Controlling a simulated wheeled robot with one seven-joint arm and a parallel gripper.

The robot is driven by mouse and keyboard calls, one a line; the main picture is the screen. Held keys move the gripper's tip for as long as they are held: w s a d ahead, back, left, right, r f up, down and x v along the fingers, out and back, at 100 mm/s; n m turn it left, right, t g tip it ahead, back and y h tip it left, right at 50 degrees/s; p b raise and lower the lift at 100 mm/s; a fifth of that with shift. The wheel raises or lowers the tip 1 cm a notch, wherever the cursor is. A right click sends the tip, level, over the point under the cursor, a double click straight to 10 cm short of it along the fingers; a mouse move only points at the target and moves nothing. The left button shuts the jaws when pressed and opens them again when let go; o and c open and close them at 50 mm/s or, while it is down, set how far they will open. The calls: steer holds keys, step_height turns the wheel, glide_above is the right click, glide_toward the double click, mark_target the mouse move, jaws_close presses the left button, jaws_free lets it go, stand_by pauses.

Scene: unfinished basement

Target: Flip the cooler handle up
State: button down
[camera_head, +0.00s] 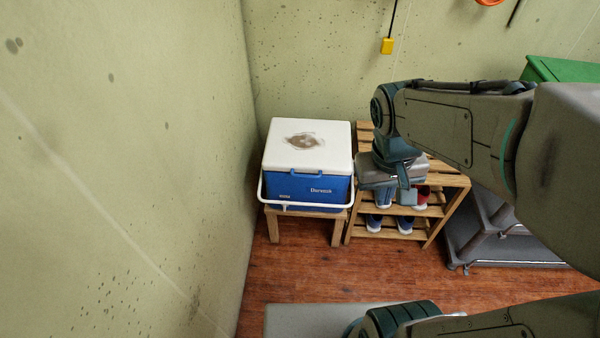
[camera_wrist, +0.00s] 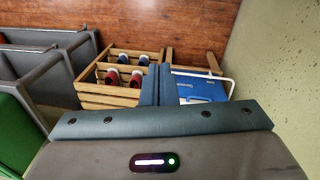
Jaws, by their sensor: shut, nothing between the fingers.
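A blue cooler (camera_head: 305,190) with a white lid (camera_head: 335,133) stands on a small wooden stool (camera_head: 338,214) against the left wall. Its white handle (camera_head: 308,206) is swung down and crosses low in front of the blue body. My gripper (camera_head: 404,196) is shut and empty, to the right of the cooler and apart from it, in front of the shoe rack. In the wrist view my closed fingers (camera_wrist: 157,86) point toward the floor side, with the blue cooler (camera_wrist: 200,88) and white handle (camera_wrist: 230,84) just to their right. The fingers partly hide the cooler there.
A wooden shoe rack (camera_head: 436,228) with several shoes stands right of the cooler, under my gripper. Grey shelving (camera_head: 490,240) and a green box (camera_head: 560,70) are further right. The wall (camera_head: 190,180) is close on the cooler's left. Wooden floor (camera_head: 300,275) in front is clear.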

steer(key=w+d+f+n+g+h+b, duration=0.1)
steer(key=w+f+n+h+b, duration=0.35)
steer(key=f, duration=0.65)
steer(key=w+f+n+g+h+b, duration=0.1)
steer(key=w+f+h+b, duration=0.45)
steer(key=f, duration=0.55)
steer(key=w+d+f+n+h+b, duration=0.1)
steer(key=w+f+n+h+b, duration=0.3)
steer(key=f+b, duration=0.6)
steer(key=w+a+f+n+t+y+b, duration=0.2)
steer(key=a+f+n+t+y+b, duration=0.2)
steer(key=a+f+n+t, duration=0.2)
steer(key=w+a+f+n+t+y+b, duration=0.2)
steer(key=a+f+n+t+y+b, duration=0.2)
steer(key=f+n+t, duration=0.6)
steer(key=w+a+f+n+t+y+b, duration=0.2)
steer(key=a+f+n+t+y+b, duration=0.2)
steer(key=a+f+n+t, duration=0.4)
step_height(320, 180, down, 7)
steer(key=n+t, duration=0.1)
steer(key=t, duration=0.3)
steer(key=shift+w+y, duration=0.4)
